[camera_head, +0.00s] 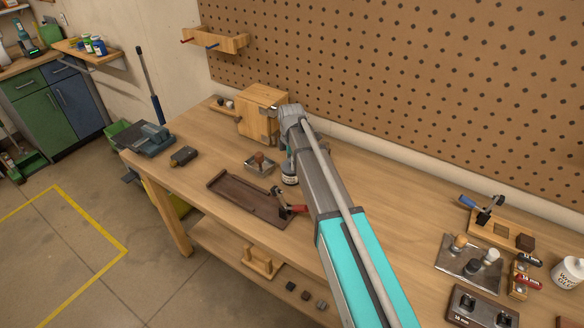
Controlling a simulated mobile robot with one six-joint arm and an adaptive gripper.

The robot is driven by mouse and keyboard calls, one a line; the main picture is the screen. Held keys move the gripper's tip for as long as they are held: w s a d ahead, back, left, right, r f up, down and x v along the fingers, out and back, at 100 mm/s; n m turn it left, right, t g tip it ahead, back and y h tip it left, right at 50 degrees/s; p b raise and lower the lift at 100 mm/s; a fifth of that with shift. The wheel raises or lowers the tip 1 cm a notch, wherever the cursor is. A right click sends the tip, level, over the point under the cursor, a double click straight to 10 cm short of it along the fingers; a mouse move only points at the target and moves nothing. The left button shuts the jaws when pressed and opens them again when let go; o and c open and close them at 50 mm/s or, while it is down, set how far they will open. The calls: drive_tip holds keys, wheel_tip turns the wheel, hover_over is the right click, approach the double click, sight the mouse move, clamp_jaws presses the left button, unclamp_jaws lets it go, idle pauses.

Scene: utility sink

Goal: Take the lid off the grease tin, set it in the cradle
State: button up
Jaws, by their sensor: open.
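My gripper (273,111) is at the far side of the workbench, at the right side of a light wooden box (258,116). It is open; whether it touches the box I cannot tell. A small round container with a pale label (289,175) stands below my gripper, partly hidden by my arm. It may be the grease tin; its lid is hard to make out. A wooden stand with two uprights (258,262) sits on the lower shelf and may be the cradle. I cannot be sure of either.
A square metal piece with a brown knob (260,164) and a dark brown tray (247,202) lie left of my arm. Fixtures and a white tub (569,273) stand at the right.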

idle(0.4)
drive_tip(key=c, duration=1)
